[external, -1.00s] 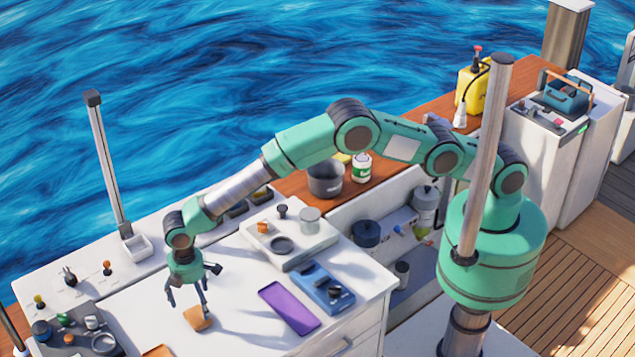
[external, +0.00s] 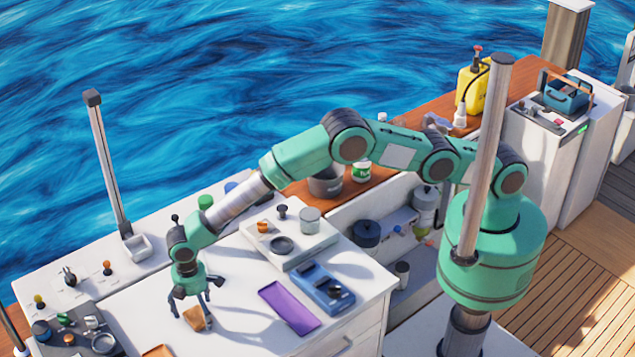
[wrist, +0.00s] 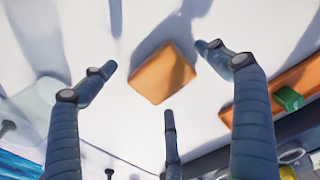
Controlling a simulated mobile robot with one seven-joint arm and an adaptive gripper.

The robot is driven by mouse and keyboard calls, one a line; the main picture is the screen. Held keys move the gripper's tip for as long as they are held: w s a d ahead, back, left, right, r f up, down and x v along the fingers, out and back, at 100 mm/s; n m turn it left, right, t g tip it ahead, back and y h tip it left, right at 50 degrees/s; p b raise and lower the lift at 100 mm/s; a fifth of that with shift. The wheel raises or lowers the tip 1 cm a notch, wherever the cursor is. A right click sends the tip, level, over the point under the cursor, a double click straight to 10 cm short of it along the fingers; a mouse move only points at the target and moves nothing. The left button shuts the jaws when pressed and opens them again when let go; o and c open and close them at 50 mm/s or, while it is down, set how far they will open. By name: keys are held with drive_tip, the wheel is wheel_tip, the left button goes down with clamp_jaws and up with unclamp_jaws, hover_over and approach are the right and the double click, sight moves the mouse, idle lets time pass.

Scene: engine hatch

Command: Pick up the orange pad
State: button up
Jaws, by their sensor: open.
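The orange pad (external: 197,319) is a flat, rounded square lying on the white worktop near its front left part. In the wrist view the pad (wrist: 160,75) sits in the middle, partly shaded. My gripper (external: 194,303) is just above the pad, with its fingers spread. The wrist view shows the open fingers (wrist: 158,80) around the pad's outline, one at the left, one at the right and one below. They hold nothing. I cannot tell exactly how high the fingertips are above the worktop.
A purple sheet (external: 289,308) and a blue device (external: 323,287) lie to the right. A white tray (external: 300,258) with small items is behind them. A dark tray (external: 72,325) of small parts is at the left. Another orange piece (external: 158,351) shows at the bottom edge.

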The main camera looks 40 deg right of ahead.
drive_tip(key=shift+f, duration=0.3)
idle(0.4)
drive_tip(key=c, duration=1.4)
